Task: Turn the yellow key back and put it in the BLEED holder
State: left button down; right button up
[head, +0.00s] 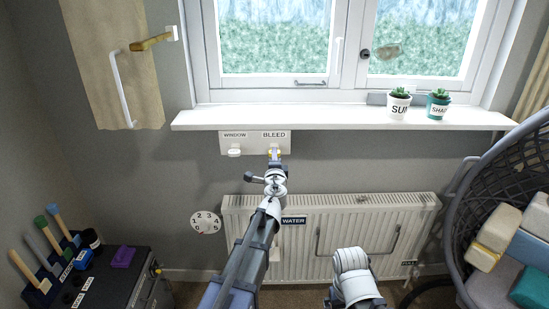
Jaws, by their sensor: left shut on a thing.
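The holder plate (253,142) is on the wall under the sill, with a WINDOW place on its left and a BLEED place on its right. A white piece (234,153) sits under WINDOW. My left gripper (274,158) is raised to the plate just below the BLEED label. It is shut on the yellow key, a small bit of which (279,153) shows at the fingertips. The gripper hides most of the key, and I cannot tell whether it is seated in the holder. Part of my right arm shows at bottom centre; its gripper does not show.
The white radiator (410,215) with a WATER label (293,221) stands below. A dial (205,222) is on the wall. A dark cabinet (110,275) with several handled tools is at lower left. A hanging chair (490,170) with cushions is at right. Two pots (398,106) stand on the sill.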

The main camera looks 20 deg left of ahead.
pick_arm(q)
jog(key=shift+w, duration=0.15)
jog(key=c, duration=0.8)
grip_release()
jog(key=v, duration=0.8)
